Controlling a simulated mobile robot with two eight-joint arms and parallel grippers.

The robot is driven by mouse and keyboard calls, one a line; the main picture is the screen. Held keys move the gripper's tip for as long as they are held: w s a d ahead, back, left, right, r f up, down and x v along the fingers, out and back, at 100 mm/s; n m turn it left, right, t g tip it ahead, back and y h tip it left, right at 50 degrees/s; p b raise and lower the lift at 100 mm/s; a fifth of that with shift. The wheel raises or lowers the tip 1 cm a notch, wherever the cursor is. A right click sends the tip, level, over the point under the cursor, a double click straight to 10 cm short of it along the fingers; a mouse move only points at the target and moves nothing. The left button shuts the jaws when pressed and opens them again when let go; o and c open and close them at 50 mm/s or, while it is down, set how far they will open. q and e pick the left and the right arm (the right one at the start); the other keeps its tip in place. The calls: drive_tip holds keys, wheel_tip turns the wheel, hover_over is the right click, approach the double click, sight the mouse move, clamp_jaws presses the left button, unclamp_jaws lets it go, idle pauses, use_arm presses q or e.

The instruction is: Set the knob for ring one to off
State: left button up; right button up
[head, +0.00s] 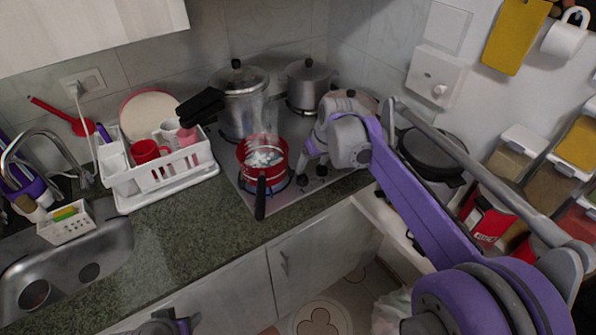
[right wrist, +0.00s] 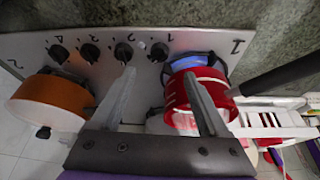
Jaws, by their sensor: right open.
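The hob (head: 238,190) has a row of black knobs along its front edge. In the right wrist view, the knob by the small label 1 (right wrist: 159,52) is at the right end of the row. A red pot (head: 262,170) stands on the ring marked with a large 1, with blue flame under it (right wrist: 205,60). My right gripper (head: 312,155) is open above the hob's front right. In the right wrist view its fingers (right wrist: 160,75) point toward the knobs, with knob one between their lines, apart from it. A piece of my left gripper (head: 165,324) shows at the bottom edge; its jaws are unclear.
The red pot's black handle (head: 260,203) sticks out over the front edge. A tall steel pot (head: 240,105) and a lidded pot (head: 308,88) stand behind. An orange pot (right wrist: 50,100) is near the right gripper. A white dish rack (head: 170,175) stands left of the hob.

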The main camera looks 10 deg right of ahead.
sight(303, 177)
drive_tip(key=x, duration=1.1)
drive_tip(key=shift+w, duration=0.35)
drive_tip(key=shift+r, duration=0.1)
clamp_jaws()
